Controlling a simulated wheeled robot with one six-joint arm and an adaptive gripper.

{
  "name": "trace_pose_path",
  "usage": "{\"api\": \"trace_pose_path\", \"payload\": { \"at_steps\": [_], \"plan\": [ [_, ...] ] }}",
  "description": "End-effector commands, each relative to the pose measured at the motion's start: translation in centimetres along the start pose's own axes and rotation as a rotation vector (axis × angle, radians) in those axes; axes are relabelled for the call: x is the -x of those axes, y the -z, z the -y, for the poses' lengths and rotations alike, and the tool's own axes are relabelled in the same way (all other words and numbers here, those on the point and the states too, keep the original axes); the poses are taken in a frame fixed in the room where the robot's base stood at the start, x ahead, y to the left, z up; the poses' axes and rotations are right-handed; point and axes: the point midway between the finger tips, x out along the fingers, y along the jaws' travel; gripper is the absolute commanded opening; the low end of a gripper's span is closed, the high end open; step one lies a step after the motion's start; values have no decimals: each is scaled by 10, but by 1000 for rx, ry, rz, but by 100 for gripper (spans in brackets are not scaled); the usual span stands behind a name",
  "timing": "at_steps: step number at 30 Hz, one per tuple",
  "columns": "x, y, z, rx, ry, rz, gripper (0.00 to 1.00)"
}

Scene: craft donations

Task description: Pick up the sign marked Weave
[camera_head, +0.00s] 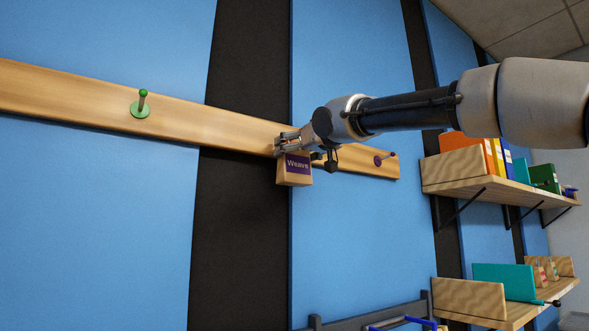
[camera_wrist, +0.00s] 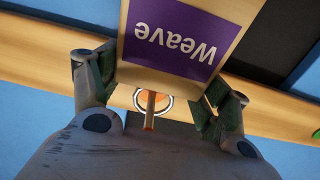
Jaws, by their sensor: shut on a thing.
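The sign marked Weave (camera_head: 294,178) is a small wooden block with a purple label and white lettering. It is at the wooden rail (camera_head: 60,92) on the blue wall, in the middle of the head view. My gripper (camera_head: 287,144) is at its upper edge, with the fingers shut on it. In the wrist view the sign (camera_wrist: 185,75) shows upside down between my gripper's two fingers (camera_wrist: 160,92). An orange peg with a white ring (camera_wrist: 150,112) shows just beside the sign's edge, between the fingers. I cannot tell whether the sign still touches the peg or rail.
A green peg (camera_head: 141,104) is on the rail at left, and a purple peg (camera_head: 384,158) at right. A shelf with binders (camera_head: 465,175) is at right, with a lower shelf (camera_head: 510,310) beneath. A dark rack (camera_head: 360,316) with blue bars is at bottom.

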Motion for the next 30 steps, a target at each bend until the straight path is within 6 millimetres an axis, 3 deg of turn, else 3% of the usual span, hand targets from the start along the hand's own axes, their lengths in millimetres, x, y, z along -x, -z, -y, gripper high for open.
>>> {"api": "trace_pose_path", "payload": {
  "at_steps": [30],
  "plan": [
    [11,15,-1,0,-7,0,49]
  ]
}}
